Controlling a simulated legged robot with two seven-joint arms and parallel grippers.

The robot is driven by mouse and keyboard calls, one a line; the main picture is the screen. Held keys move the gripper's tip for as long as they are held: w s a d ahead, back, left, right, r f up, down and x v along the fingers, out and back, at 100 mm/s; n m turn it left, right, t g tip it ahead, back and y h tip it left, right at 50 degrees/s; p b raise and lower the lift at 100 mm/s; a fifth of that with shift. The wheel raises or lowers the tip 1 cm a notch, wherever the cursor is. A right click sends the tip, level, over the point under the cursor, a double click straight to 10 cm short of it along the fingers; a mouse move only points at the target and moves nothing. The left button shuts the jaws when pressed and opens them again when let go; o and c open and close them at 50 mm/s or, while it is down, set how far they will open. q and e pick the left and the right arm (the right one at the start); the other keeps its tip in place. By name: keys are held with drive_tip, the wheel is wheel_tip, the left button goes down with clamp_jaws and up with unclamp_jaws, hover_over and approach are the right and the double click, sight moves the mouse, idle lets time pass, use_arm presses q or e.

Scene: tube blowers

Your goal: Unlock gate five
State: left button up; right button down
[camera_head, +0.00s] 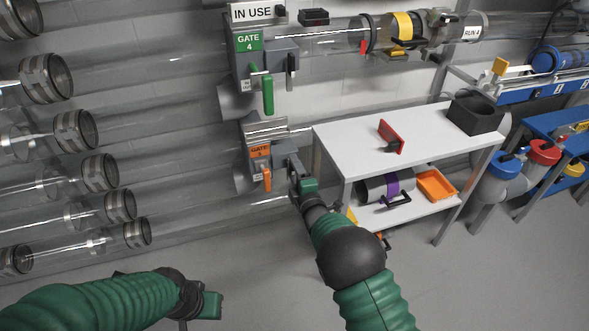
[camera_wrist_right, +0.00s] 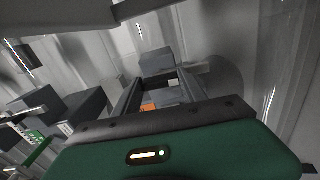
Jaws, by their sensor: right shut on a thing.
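Gate five (camera_head: 261,133) is a grey housing with an orange label (camera_head: 260,152) and an orange handle (camera_head: 267,180) hanging down, on a clear tube below gate four. A black lever (camera_head: 292,163) is at its right side. My right gripper (camera_head: 297,176) is at this lever and shut on it; its fingertips are small and partly hidden. In the right wrist view, the dark fingers (camera_wrist_right: 150,92) reach to the grey housing (camera_wrist_right: 157,62), with a bit of orange between them. My left gripper (camera_head: 210,305) is low at the left, away from the gates; its fingers do not show clearly.
Gate four (camera_head: 262,55), with a green handle and an "IN USE" sign (camera_head: 252,13), sits just above. A white table (camera_head: 350,135) with a red part (camera_head: 391,136) and a black bin (camera_head: 474,113) stands close to my right arm. Several tube ends are at left.

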drive_tip(key=shift+s+a+f+n, duration=0.15)
drive_tip(key=shift+a+f+n, duration=0.05)
drive_tip(key=shift+f+n, duration=0.2)
drive_tip(key=c, duration=0.7)
unclamp_jaws()
drive_tip(key=shift+o, duration=0.3)
drive_tip(key=shift+r, duration=0.2)
drive_tip(key=shift+d, duration=0.15)
